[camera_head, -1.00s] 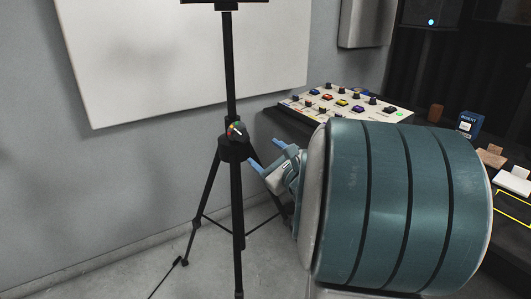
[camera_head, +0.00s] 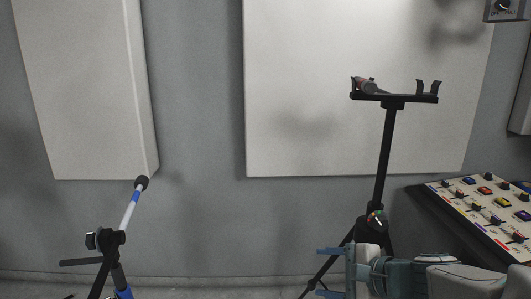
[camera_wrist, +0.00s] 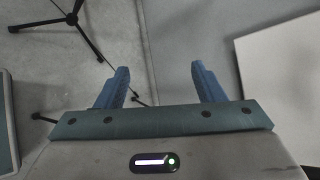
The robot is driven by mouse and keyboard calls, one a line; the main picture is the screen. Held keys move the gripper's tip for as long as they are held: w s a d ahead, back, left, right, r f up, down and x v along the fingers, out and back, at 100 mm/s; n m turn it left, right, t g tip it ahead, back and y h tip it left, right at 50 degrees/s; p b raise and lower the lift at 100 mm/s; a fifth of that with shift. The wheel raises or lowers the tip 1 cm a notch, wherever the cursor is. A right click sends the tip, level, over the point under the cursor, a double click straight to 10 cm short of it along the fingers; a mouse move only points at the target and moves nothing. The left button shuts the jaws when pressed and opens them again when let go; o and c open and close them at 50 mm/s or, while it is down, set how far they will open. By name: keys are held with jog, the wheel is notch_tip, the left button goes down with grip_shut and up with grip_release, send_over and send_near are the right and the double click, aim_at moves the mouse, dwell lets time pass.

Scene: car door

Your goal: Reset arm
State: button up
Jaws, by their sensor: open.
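My gripper (camera_head: 320,270) is low in the head view, at the bottom edge, with its two blue fingers pointing left. In the wrist view my gripper (camera_wrist: 160,68) has its blue fingers spread wide with nothing between them. It is open and empty. My arm reaches in from the lower right, partly cut off by the frame edge. Behind the gripper stands a black tripod stand (camera_head: 384,155) with a small round knob (camera_head: 376,219) on its post. In the head view the gripper overlaps the stand's legs; I cannot tell the gap between them.
A console with coloured buttons (camera_head: 488,205) is at the right. Pale panels (camera_head: 85,90) hang on the grey wall. Tripod legs (camera_wrist: 72,20) show at the wrist view's upper left. Wall space between the stands looks clear.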

jog(key=s+a+r+n+g+h+p, duration=0.3)
jog(key=s+n+g+p, duration=0.25)
jog(key=s+n, duration=0.25)
jog(key=s+d+r+n+h+p, duration=0.3)
jog(key=d+r+n+h+p, duration=0.2)
jog(key=n+p, duration=0.1)
jog(key=shift+s+r+n+h+p, duration=0.15)
jog(key=shift+s+n+h+p, duration=0.1)
jog(key=shift+n+h+p, duration=0.25)
